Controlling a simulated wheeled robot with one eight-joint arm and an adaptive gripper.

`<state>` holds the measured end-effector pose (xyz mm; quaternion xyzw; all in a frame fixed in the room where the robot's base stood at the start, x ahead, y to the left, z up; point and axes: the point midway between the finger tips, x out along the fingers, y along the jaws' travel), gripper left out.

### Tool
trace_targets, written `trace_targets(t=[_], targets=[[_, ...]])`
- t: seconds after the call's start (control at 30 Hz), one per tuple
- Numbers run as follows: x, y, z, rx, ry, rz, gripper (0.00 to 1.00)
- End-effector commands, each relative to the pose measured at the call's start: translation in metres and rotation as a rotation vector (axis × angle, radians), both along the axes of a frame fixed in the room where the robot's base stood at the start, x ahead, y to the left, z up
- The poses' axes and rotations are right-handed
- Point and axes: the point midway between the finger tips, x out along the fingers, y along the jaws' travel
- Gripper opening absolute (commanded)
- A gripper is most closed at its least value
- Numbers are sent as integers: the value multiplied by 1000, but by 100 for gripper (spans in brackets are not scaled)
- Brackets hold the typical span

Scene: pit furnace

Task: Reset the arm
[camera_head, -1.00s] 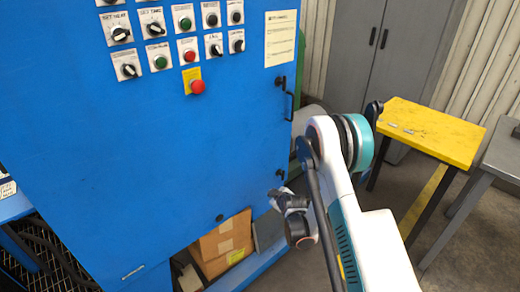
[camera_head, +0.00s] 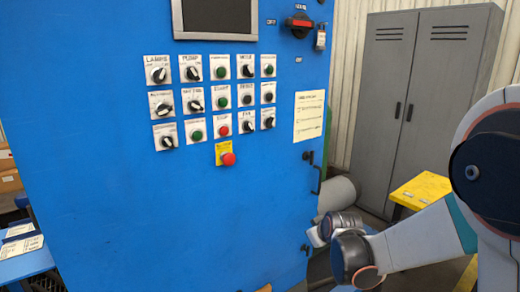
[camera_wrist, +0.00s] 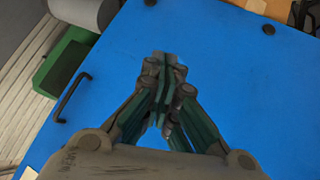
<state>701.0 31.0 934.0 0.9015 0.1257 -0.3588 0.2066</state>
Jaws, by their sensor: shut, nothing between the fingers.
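My gripper (camera_wrist: 168,62) is shut and empty in the wrist view, its fingertips together in front of the blue cabinet face. In the head view my arm stands at the right, bent, and its wrist end is near the cabinet's lower right edge. The gripper fingers cannot be made out there. The blue control cabinet (camera_head: 130,215) fills the left and middle of the head view, with rows of knobs and buttons and a red emergency stop (camera_head: 228,159) on a yellow plate.
A grey locker (camera_head: 420,90) stands behind at the right. A yellow table (camera_head: 422,190) is partly hidden by my arm. The cabinet has a door handle (camera_head: 317,180) at its right edge, also seen in the wrist view (camera_wrist: 72,97). A green box (camera_wrist: 66,62) lies beyond that edge.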

Motion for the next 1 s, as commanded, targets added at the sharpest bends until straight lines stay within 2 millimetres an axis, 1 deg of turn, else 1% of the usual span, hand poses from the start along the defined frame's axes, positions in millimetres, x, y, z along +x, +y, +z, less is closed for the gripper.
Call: trace_targets(t=[0.03, 0.2, 0.3, 0.47, 0.5, 0.73, 0.87, 1.0], targets=[[-13, -1, 14, 11, 8, -14, 0], [-55, -6, 50, 50, 38, -68, 0], [-81, -9, 67, 71, 54, -101, 0], [-125, -13, 90, 106, 80, -154, 0], [-137, -14, 94, 115, 86, -167, 0], [-204, -20, 111, 162, 122, -246, 0], [-242, -23, 114, 188, 141, -291, 0], [-281, -26, 112, 215, 161, -341, 0]])
